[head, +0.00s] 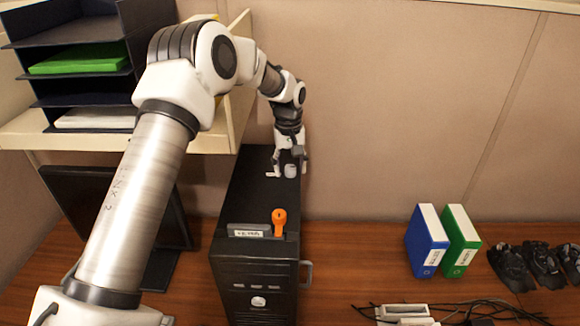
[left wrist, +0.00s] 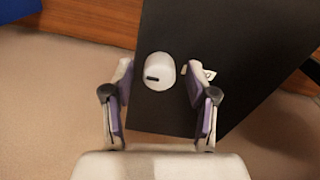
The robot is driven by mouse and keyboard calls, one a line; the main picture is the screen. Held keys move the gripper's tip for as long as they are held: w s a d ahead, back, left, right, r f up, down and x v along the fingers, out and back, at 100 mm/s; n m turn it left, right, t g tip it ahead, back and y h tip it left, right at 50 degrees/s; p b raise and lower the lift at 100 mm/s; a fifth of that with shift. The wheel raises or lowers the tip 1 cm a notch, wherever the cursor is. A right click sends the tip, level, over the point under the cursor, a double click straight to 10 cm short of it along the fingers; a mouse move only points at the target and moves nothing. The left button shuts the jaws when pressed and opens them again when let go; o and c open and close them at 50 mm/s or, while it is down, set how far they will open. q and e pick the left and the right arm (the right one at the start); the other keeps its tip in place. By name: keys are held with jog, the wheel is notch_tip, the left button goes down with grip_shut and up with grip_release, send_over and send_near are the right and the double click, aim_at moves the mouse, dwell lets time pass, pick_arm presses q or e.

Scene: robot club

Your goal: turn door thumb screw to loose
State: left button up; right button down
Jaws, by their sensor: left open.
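The thumb screw, a pale rounded knob (head: 291,171), stands on the top of a black computer tower (head: 257,191), near its far end. In the left wrist view the knob (left wrist: 159,66) shows a short dark mark on its face. My left gripper (head: 290,161) is open, pointing down at the knob. In the left wrist view its fingers (left wrist: 160,88) lie on either side of the knob with gaps, and no contact shows. A small white label (left wrist: 209,74) beside the knob is partly hidden by one finger. My right gripper is not in view.
An orange-handled thing (head: 279,217) stands at the tower's front top edge, beside a labelled strip (head: 249,232). A shelf (head: 228,123) with a dark tray rack (head: 80,22) is at left. Blue (head: 424,245) and green (head: 459,243) binders and cables (head: 470,310) are right. Desk between tower and binders is clear.

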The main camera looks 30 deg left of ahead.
aim_at(289, 167)
pick_arm(q)
notch_tip(289, 167, up, 12)
dwell(0.3)
jog(key=shift+s+a+f, duration=0.1)
